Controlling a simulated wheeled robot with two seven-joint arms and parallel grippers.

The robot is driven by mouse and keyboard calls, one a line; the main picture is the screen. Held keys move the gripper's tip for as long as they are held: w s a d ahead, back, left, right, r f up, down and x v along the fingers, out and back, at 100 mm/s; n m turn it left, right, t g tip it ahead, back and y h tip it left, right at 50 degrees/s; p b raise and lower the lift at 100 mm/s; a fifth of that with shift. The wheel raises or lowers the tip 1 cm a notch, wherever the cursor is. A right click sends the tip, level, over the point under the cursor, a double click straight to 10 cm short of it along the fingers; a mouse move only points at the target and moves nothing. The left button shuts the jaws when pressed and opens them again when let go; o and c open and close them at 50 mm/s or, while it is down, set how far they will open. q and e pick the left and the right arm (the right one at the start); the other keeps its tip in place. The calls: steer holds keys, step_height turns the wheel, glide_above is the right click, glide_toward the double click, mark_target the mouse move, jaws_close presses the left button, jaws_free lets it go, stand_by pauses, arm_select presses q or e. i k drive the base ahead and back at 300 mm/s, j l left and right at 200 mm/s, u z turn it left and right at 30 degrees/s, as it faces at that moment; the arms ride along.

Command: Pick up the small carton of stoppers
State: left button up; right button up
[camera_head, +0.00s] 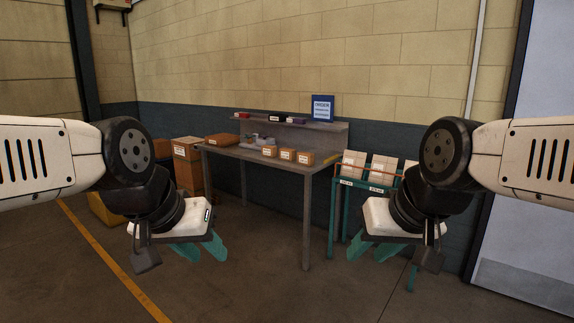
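Several small brown cartons with white labels stand on the grey workbench (235,152) across the room. Three stand in a row near its front right: one carton (270,151), a middle carton (287,154) and a right carton (305,158). The labels are too small to read, so I cannot tell which holds stoppers. My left gripper (202,250) is open and empty, with its teal fingers apart in front of the bench. My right gripper (371,250) is open and empty in front of the green rack. Both are well short of the cartons.
A wider flat carton (222,140) lies on the bench's left. Larger boxes (187,165) are stacked on the floor left of it. A green rack (340,215) with pale packs stands at the right. A blue sign (322,107) stands on the bench's shelf. The floor before the bench is clear.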

mark_target(285, 153)
steer(key=i+u, duration=0.25)
steer(key=i, duration=1.35)
steer(key=i+z, duration=0.15)
steer(key=i, duration=0.3)
steer(key=i+j+z, duration=0.15)
steer(key=i, duration=0.25)
steer(key=i+j+z, duration=0.15)
steer(key=i, duration=0.25)
steer(key=i+j+z, duration=0.15)
steer(key=i, duration=0.25)
steer(key=i+j+z, duration=0.85)
steer(key=i+j, duration=0.15)
steer(key=j, duration=0.15)
